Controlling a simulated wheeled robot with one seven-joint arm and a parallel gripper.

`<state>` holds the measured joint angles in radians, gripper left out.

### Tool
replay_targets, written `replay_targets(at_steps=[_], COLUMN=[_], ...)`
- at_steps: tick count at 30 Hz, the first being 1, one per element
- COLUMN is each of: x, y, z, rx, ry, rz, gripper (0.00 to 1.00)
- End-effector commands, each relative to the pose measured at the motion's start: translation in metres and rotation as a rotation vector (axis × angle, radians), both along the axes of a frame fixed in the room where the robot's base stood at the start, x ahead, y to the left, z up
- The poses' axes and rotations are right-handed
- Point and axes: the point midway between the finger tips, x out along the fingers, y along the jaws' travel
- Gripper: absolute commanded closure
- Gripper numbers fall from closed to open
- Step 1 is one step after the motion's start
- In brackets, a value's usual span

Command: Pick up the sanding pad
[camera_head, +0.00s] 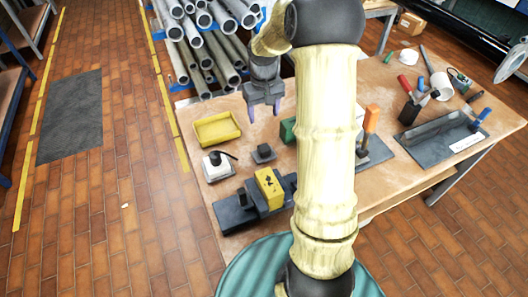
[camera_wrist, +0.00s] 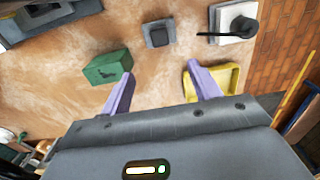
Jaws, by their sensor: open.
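No object is clearly marked as the sanding pad. A small dark grey square block (camera_head: 263,153) on the workbench, with a raised darker middle, looks most like it. It also shows at the top centre of the wrist view (camera_wrist: 158,34), lying flat and fully visible. A green block (camera_wrist: 107,68) with a dark mark is another small block nearby; in the head view my arm partly hides it (camera_head: 288,130). My gripper (camera_head: 264,112) is above the bench's far edge, its two purple fingers spread and empty. In the wrist view the gap between the fingers (camera_wrist: 159,69) shows bare bench, the grey block beyond it.
A yellow tray (camera_head: 217,129) and a white block with a black-handled tool (camera_head: 218,165) stand left of the grey block. A dark vise-like fixture with a yellow block (camera_head: 269,188) lies nearer. Racked metal pipes (camera_head: 205,45) stand behind the bench. Tools crowd the right.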

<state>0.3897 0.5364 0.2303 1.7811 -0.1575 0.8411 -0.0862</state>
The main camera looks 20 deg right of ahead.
Motion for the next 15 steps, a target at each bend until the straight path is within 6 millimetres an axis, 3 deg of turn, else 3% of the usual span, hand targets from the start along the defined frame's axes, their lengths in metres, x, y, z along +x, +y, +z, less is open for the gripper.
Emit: replay_targets(at_steps=[15], x=[-0.002], y=[-0.004], z=[-0.087], rx=[0.002], ry=[0.006], rz=[-0.009], gripper=[0.38])
